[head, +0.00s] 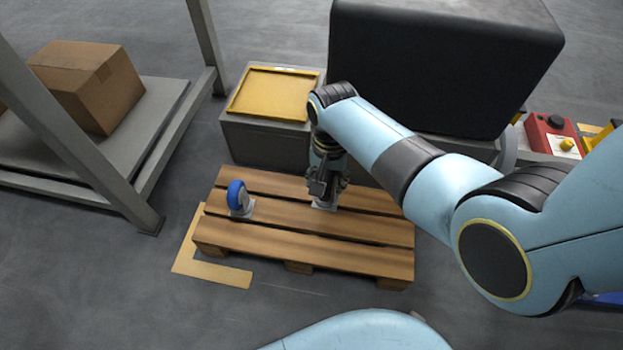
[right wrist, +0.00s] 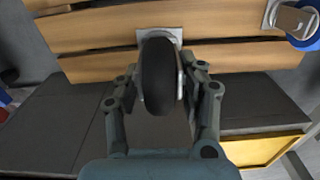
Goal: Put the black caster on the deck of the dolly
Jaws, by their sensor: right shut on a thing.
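The black caster (right wrist: 158,75) stands upright between the fingers of my right gripper (right wrist: 165,88) in the right wrist view. Its pale mounting plate (head: 324,206) is at the slats of the wooden pallet (head: 300,249); I cannot tell whether it touches them. My right gripper (head: 327,186) points down over the pallet's far middle in the head view and is shut on the caster, hiding most of it. My left gripper is not in view. I cannot surely identify the dolly or its deck.
A blue caster (head: 237,198) stands on the pallet's left part. Behind the pallet is a grey bench (head: 262,145) with a yellow tray (head: 272,96) and a large black block (head: 440,60). A red button box (head: 550,137) is at right. A metal rack (head: 150,185) with a carton stands left.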

